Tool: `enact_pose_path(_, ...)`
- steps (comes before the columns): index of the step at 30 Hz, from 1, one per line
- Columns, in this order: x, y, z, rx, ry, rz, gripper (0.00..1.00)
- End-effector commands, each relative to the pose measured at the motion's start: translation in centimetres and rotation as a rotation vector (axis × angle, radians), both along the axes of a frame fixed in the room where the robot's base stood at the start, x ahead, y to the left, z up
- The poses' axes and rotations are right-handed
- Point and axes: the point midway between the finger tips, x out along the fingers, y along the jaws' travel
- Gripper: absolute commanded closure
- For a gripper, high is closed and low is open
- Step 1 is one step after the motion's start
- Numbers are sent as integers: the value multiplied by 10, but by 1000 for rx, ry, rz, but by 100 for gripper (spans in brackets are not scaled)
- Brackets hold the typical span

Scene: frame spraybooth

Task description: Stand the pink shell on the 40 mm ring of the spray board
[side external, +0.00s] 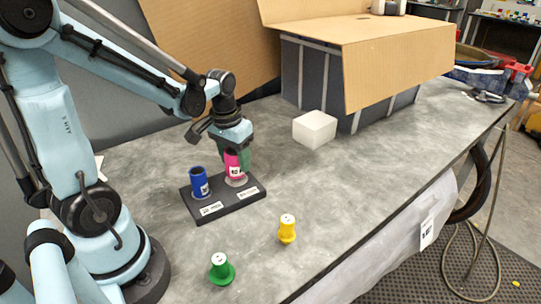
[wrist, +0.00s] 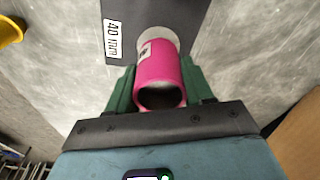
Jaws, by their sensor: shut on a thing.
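The pink shell (side external: 233,168) is upright over the right-hand ring (side external: 240,182) of the dark spray board (side external: 225,203). My gripper (side external: 238,158) is shut on it, with a green finger on each side. In the wrist view the pink shell (wrist: 160,68) sits between the green fingers of my gripper (wrist: 160,82), its open end towards the camera. The pale ring (wrist: 157,38) shows past its far end, beside a label (wrist: 113,40) reading 40 mm. I cannot tell whether the shell's base touches the ring.
A blue shell (side external: 199,182) stands on the board's left ring, close to my gripper. A green flanged piece (side external: 221,268) and a yellow one (side external: 287,229) stand in front on the table. A white block (side external: 314,129) and a cardboard-topped booth (side external: 350,60) are behind.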

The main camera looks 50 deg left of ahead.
Motion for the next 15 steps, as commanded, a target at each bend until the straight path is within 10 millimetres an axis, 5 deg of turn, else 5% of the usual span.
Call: enact_pose_path(15,0,0,-7,0,0,0,87)
